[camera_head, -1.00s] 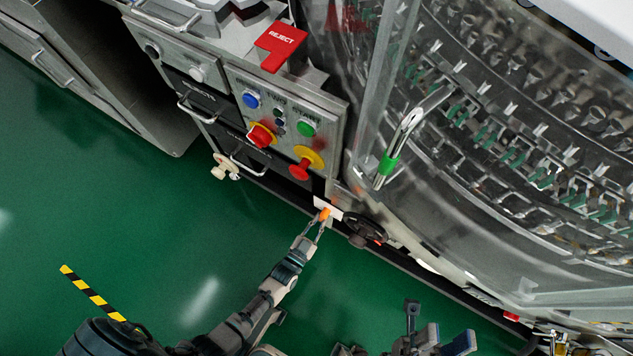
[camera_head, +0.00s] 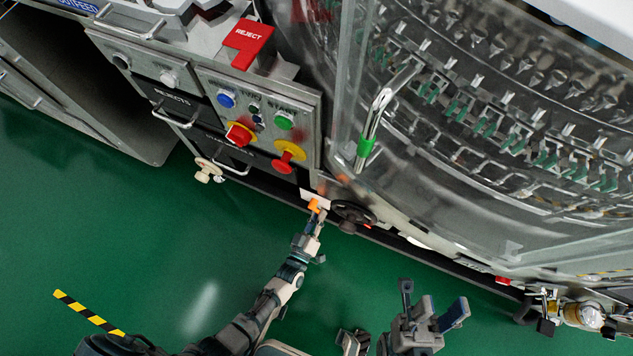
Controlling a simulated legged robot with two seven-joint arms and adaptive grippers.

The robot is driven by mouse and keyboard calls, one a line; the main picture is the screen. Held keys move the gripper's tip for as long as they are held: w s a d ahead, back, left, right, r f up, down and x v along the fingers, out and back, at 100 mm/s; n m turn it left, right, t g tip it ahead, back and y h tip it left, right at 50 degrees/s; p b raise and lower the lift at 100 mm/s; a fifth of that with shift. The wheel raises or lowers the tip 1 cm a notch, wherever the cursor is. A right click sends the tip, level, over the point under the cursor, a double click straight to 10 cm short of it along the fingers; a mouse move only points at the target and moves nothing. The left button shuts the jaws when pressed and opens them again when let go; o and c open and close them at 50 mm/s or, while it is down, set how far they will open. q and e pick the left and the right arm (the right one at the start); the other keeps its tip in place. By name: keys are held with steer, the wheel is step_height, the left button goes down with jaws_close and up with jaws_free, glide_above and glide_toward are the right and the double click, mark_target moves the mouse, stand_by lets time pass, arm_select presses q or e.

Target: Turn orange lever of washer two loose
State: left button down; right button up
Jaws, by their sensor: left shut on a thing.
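The orange lever (camera_head: 313,205) is small and sits on a white plate (camera_head: 316,196) low on the washer's front, beside a black handwheel (camera_head: 353,213). My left gripper (camera_head: 314,214) reaches up to it from below and is shut on it; the fingers partly hide the lever. My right gripper (camera_head: 432,312) is at the bottom of the view, away from the washer, with its fingers spread apart and nothing between them.
Above the lever is a control panel with red knobs (camera_head: 284,163), coloured buttons and a REJECT sign (camera_head: 248,43). A clear-covered drum with a green-banded handle (camera_head: 366,147) stands right of it. A pale knob (camera_head: 207,170) is to the left. Green floor (camera_head: 130,220) is open.

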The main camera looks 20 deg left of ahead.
arm_select(q)
steer(key=shift+w+a+r+n, duration=0.1)
steer(key=shift+w+r+n, duration=0.1)
steer(key=shift+r+n, duration=0.15)
stand_by(0.3)
steer(key=c, duration=1.2)
jaws_free()
steer(key=shift+o, duration=0.2)
steer(key=shift+s+f, duration=0.1)
steer(key=shift+f, duration=0.05)
steer(key=shift+f, duration=0.1)
